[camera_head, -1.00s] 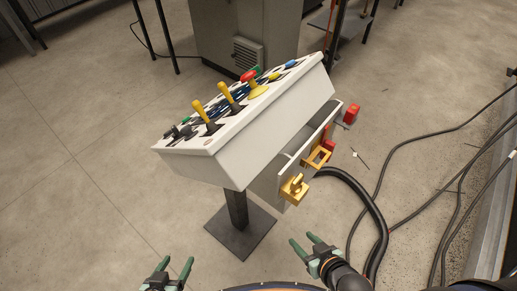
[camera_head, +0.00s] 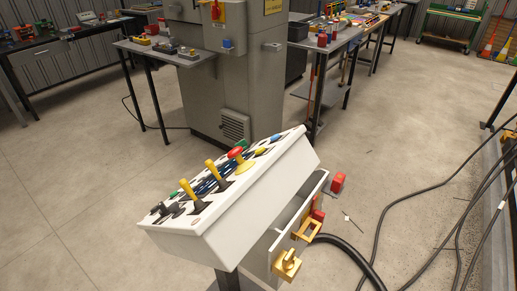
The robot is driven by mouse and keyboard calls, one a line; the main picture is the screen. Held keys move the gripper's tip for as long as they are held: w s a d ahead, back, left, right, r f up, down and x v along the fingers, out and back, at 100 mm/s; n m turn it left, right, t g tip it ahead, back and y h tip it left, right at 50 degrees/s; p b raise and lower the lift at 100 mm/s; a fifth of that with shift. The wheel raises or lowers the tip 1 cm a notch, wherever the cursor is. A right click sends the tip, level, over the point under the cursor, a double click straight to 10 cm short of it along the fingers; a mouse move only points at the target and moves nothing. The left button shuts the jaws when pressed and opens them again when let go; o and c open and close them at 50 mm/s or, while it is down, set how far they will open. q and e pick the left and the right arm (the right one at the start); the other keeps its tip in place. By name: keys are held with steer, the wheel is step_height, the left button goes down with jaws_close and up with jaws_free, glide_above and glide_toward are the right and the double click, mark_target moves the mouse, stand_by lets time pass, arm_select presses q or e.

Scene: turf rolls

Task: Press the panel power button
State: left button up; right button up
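The white control panel (camera_head: 234,216) stands on a dark post in the lower middle of the head view, its sloped top turned away to the upper left. On its top are two yellow levers (camera_head: 217,172), a red mushroom button on a yellow base (camera_head: 238,155), a blue button (camera_head: 275,138), a yellow button (camera_head: 261,151), green buttons (camera_head: 174,194) and dark switches (camera_head: 165,212). I cannot tell which one is the power button. Neither gripper is in view now.
Black cables (camera_head: 425,190) cross the floor at right. A grey cabinet (camera_head: 235,75) and worktables (camera_head: 165,52) stand behind.

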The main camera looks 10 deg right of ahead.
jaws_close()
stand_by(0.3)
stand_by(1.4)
